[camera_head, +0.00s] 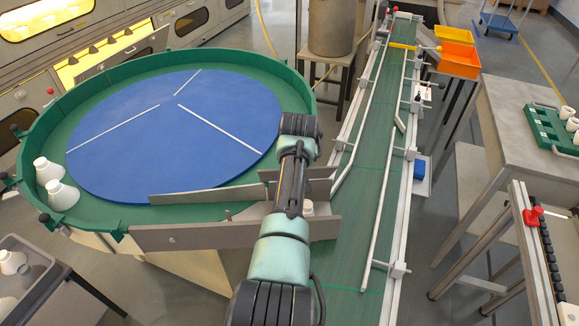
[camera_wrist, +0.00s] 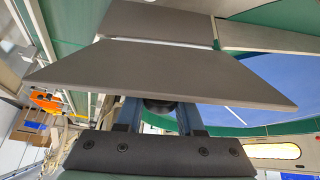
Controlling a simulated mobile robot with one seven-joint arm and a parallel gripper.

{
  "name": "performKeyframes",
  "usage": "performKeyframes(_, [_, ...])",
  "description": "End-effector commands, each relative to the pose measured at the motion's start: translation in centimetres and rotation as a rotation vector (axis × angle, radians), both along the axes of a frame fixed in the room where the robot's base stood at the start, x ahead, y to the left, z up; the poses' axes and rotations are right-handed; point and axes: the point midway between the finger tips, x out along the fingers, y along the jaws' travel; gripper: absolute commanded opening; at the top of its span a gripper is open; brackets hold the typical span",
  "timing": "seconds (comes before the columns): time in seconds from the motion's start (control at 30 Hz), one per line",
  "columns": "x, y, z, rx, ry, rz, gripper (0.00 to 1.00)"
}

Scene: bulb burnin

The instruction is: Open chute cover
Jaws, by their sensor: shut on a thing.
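The chute walls, grey panels (camera_head: 200,237), lead off the green-rimmed blue turntable (camera_head: 120,150) toward the conveyor. In the wrist view a dark grey trapezoid plate (camera_wrist: 170,75), which looks like the chute cover, fills the middle, with a second grey plate (camera_wrist: 160,22) beyond it. My gripper (camera_wrist: 160,112) has its two fingers reaching up to the plate's near edge. It is shut on a dark rounded part (camera_wrist: 157,103) between the fingers, apparently the cover's knob. The fingertips are partly hidden by the plate. In the head view my arm hides the gripper.
White bulbs (camera_head: 62,194) sit at the turntable's left rim. A whitish piece (camera_head: 307,208) shows beside my arm in the chute. The green conveyor (camera_head: 350,230) with white rails runs to the right. An orange bin (camera_head: 460,60) and a grey table (camera_head: 530,95) stand farther right.

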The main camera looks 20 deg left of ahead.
Motion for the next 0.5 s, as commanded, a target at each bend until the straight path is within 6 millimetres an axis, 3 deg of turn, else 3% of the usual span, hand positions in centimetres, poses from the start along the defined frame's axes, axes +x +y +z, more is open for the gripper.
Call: performKeyframes(0.5, [0.19,-0.65,0.06,-0.024,0.054,0.001,0.00])
